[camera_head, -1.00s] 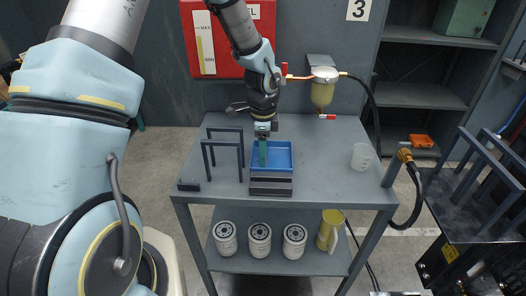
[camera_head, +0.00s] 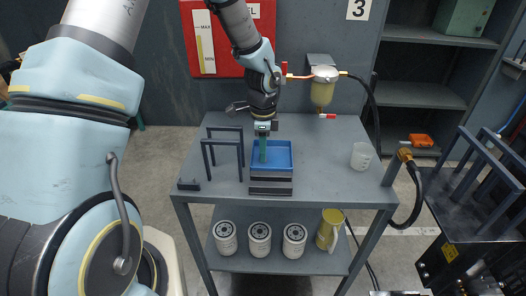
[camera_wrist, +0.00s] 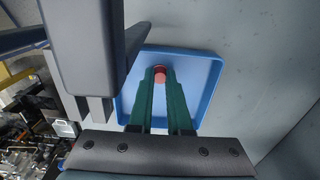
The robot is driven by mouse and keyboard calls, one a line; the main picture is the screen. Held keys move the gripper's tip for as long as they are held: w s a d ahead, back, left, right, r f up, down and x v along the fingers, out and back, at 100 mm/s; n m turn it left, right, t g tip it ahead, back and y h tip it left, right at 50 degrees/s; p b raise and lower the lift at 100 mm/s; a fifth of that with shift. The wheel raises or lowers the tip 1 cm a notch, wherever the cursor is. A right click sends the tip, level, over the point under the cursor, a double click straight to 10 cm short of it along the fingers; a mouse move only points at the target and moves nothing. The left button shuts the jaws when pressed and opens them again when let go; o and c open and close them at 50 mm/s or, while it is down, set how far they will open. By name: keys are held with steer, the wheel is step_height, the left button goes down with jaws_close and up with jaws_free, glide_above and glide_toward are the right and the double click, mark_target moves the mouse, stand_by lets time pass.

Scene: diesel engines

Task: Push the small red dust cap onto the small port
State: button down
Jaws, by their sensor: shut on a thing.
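The small red dust cap (camera_wrist: 160,72) shows in the wrist view between the tips of my green fingers. My gripper (camera_wrist: 159,82) is shut on it. In the head view my gripper (camera_head: 262,157) points down into the blue tray (camera_head: 283,163), and the cap is too small or hidden to see there. The tray also shows in the wrist view (camera_wrist: 200,85), around and behind the fingertips. I cannot tell how high the cap is above the tray floor. I cannot make out the small port in either view.
The tray sits on dark blocks (camera_head: 270,185) on the grey table (camera_head: 325,185). A dark frame (camera_head: 223,143) stands close on the left. A yellow-bowled filter (camera_head: 322,92) with hoses hangs at the back. A white cup (camera_head: 361,156) stands on the right. The table's middle right is clear.

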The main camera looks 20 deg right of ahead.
stand_by(0.3)
steer(key=shift+r+p, duration=2.15)
steer(key=shift+r, duration=0.35)
